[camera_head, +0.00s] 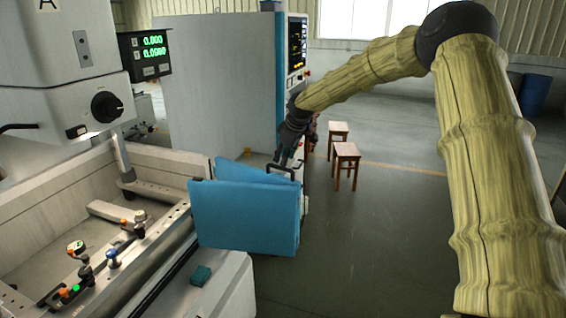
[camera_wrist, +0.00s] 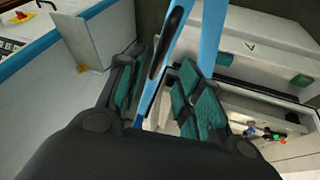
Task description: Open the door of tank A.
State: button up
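Tank A (camera_head: 150,165) is at the left in the head view, under the machine head marked A. Its blue door (camera_head: 245,217) stands swung out from the tank's right end, with a second blue panel (camera_head: 257,178) behind it at a narrow angle. A dark handle (camera_head: 281,168) shows at the top of the rear panel. My gripper (camera_head: 289,157) is beside this handle. In the wrist view my gripper (camera_wrist: 160,92) has its teal-padded fingers apart, with the blue door edge (camera_wrist: 182,22) and dark handle (camera_wrist: 158,57) between them. Contact with the handle is unclear.
A tall grey cabinet with a control screen (camera_head: 297,45) stands behind the door. Two wooden stools (camera_head: 346,152) are to its right. Open floor (camera_head: 360,250) lies right of the door. Small clamps and knobs (camera_head: 113,258) sit on the tank's rail.

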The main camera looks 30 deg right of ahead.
jog(key=v, duration=0.6)
jog(key=shift+r, duration=0.4)
jog(key=shift+s+d, duration=0.1)
jog(key=shift+s, duration=0.05)
